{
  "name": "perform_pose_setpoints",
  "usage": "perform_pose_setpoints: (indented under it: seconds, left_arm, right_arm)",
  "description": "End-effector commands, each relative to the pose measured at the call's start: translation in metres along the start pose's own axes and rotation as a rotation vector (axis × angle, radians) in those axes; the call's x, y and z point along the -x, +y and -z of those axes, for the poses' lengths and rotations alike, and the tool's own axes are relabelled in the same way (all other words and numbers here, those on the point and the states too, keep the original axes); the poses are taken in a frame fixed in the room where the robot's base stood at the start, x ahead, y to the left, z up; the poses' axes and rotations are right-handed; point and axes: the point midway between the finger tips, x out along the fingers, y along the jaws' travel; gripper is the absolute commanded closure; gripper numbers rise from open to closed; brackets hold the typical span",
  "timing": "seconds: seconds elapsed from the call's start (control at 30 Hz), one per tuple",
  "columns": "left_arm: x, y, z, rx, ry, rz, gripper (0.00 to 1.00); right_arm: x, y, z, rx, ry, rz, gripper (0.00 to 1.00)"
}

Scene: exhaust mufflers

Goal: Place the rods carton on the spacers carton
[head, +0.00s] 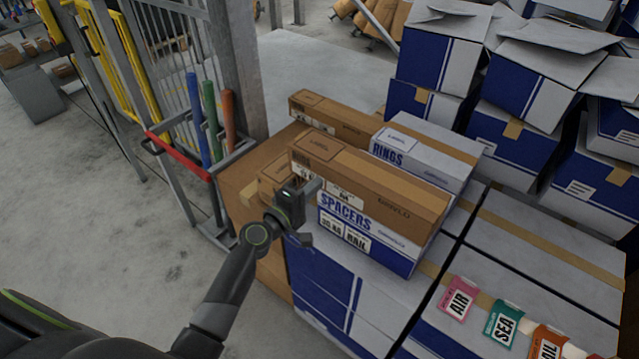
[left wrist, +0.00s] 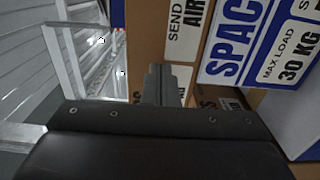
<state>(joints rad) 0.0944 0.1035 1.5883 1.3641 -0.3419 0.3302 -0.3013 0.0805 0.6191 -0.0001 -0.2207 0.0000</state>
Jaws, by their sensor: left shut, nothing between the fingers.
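A long brown carton (head: 385,190), which looks like the rods carton though its name is hard to read, lies flat on top of the white and blue spacers carton (head: 388,257). The two touch, with their long sides roughly in line. In the left wrist view, the brown carton (left wrist: 146,45) shows a "SEND AIR" label beside the spacers carton (left wrist: 285,50). My left gripper (head: 313,188) is shut and empty, just off the near left end of these cartons. Its fingers also show in the left wrist view (left wrist: 163,82). My right gripper is not in view.
A white rings carton (head: 425,150) and another brown carton (head: 345,120) stand behind. A smaller brown carton (head: 272,180) is at the left end. Open blue and white boxes (head: 520,85) crowd the back right. A rack with coloured handles (head: 210,110) stands left.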

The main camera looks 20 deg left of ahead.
Motion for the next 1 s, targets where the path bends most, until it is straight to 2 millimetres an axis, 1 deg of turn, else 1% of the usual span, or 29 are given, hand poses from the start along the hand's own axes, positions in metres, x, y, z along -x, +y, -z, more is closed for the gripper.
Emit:
perform_pose_setpoints:
  seconds: [0.03, 0.17, 0.57, 0.67, 0.8, 0.9, 1.0]
  left_arm:
    - [-0.004, 0.002, -0.004, 0.003, 0.0, -0.001, 1.0]
    - [-0.009, 0.001, -0.009, 0.001, 0.001, -0.001, 1.0]
    - [-0.012, 0.0, -0.012, 0.0, 0.0, 0.0, 1.0]
    - [-0.021, -0.001, -0.021, 0.003, 0.0, -0.002, 1.0]
    - [-0.043, -0.001, -0.043, 0.003, -0.002, -0.003, 1.0]
    - [-0.056, -0.001, -0.056, 0.003, -0.002, -0.002, 1.0]
    - [-0.062, 0.0, -0.062, 0.001, -0.001, -0.001, 1.0]
  right_arm:
    - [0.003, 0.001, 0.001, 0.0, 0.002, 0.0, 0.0]
    - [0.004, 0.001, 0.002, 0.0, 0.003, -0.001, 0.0]
    - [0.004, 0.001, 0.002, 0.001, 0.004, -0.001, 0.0]
    - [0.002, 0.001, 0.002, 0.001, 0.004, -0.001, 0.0]
    - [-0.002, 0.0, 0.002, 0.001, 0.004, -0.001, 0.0]
    - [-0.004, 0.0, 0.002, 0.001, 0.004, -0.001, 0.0]
    - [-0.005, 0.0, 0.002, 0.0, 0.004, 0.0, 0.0]
